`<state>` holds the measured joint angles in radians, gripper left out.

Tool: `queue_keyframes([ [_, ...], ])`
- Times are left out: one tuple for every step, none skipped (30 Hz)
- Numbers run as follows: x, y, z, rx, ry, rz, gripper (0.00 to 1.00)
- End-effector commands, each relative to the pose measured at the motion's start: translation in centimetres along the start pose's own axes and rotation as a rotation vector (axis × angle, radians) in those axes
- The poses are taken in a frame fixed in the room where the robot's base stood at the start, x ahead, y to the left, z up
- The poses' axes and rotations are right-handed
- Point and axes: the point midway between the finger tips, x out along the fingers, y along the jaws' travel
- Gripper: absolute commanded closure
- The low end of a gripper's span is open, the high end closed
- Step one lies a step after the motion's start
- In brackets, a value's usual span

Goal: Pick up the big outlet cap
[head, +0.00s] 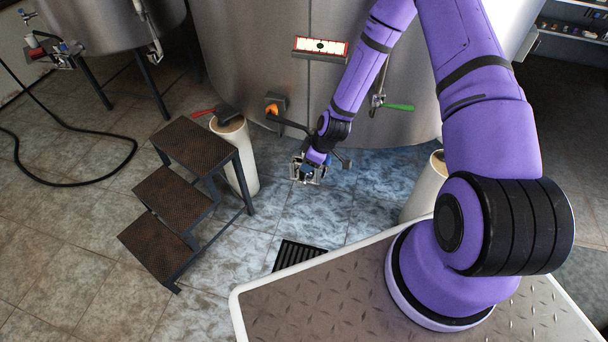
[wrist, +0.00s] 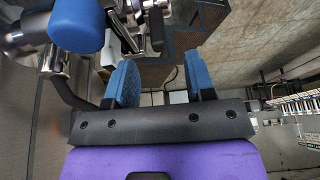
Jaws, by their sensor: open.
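I cannot make out the big outlet cap for certain in either view. In the wrist view, a blue rounded piece (wrist: 75,25) sits by a steel pipe fitting (wrist: 52,62) at the upper left, left of my fingers. More steel parts (wrist: 140,12) show at the top edge; I cannot tell whether one is the cap. My gripper (wrist: 160,82) is open, with its two blue-padded fingers apart and nothing between them. In the head view, my gripper (head: 306,174) is low in front of the big steel tank (head: 250,60), beside metal fittings partly hidden by my wrist.
Dark metal steps (head: 175,190) stand to the left, with a pale cylindrical post (head: 237,155) behind them. A floor drain (head: 298,255) lies in front. A red handle (head: 203,112) and a green handle (head: 398,106) stick out near the tank. A black hose (head: 80,183) lies at far left.

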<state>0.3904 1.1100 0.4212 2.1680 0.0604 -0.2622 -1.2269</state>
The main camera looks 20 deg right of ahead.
Motion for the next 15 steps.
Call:
queue_keyframes([
  [0.5,0.0,0.0,0.000,0.000,-0.002,0.51],
  [0.9,-0.1,0.0,0.001,0.000,-0.003,0.51],
  [1.4,0.0,0.0,0.003,0.000,-0.003,0.51],
  [1.9,0.1,-0.1,0.001,0.000,-0.002,0.51],
  [2.3,0.1,-0.1,0.001,0.000,-0.003,0.51],
  [2.8,0.1,-0.1,0.003,0.000,-0.003,0.51],
  [3.2,0.1,-0.1,0.001,0.000,-0.003,0.51],
  [3.5,0.1,-0.1,0.000,0.000,-0.003,0.51],
  [3.9,0.1,-0.1,0.001,0.000,-0.003,0.51],
  [4.2,0.1,-0.1,0.001,-0.001,-0.003,0.51],
  [4.4,0.1,-0.1,0.001,-0.001,-0.002,0.51],
  [4.6,0.1,-0.1,0.000,-0.001,-0.001,0.51],
  [4.7,0.1,-0.1,0.000,-0.001,-0.001,0.51],
  [4.8,0.1,-0.1,0.000,-0.001,-0.001,0.51],
  [4.8,0.1,-0.1,0.000,-0.001,-0.001,0.51],
])
